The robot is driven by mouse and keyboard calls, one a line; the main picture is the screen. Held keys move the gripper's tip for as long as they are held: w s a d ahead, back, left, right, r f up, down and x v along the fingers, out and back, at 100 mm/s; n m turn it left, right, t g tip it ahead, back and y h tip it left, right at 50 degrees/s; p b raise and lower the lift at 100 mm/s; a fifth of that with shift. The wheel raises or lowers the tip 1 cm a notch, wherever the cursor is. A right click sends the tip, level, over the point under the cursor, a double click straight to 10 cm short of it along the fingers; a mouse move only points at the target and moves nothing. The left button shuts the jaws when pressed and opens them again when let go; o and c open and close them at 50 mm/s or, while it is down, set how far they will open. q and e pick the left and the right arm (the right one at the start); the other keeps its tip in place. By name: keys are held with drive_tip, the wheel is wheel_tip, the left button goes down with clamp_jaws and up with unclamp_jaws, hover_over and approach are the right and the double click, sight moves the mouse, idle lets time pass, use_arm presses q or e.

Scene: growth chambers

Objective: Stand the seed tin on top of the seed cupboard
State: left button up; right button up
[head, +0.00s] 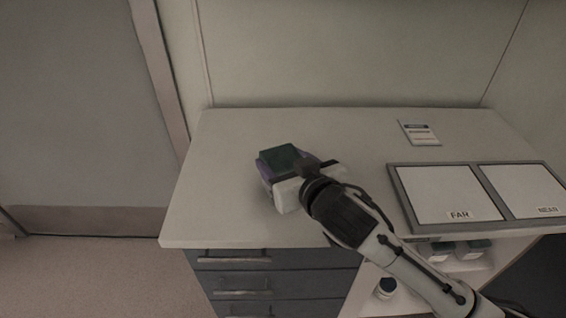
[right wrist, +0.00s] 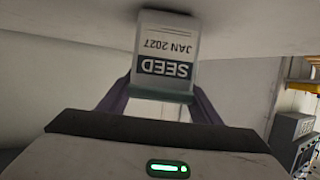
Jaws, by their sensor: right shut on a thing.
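The seed tin shows its dark green lid (head: 281,156) in the head view. In the right wrist view the tin (right wrist: 167,48) is white with an upside-down label reading SEED JAN 2027. My right gripper (head: 285,163) is shut on it, with purple fingers on either side near the lid. The tin is over the left-middle part of the pale top (head: 225,205) of a cupboard with dark drawers. Its far end is close to the pale surface in the wrist view; I cannot tell if they touch. My left gripper is not in view.
Two framed panels marked FAR (head: 445,190) and NEAR (head: 520,188) lie on the right of the top. A small printed card (head: 420,132) lies behind them. Small containers (head: 472,249) stand on a shelf below. The top is clear left of the tin.

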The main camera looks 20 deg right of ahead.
drive_tip(key=shift+f, duration=0.15)
drive_tip(key=o, duration=1.2)
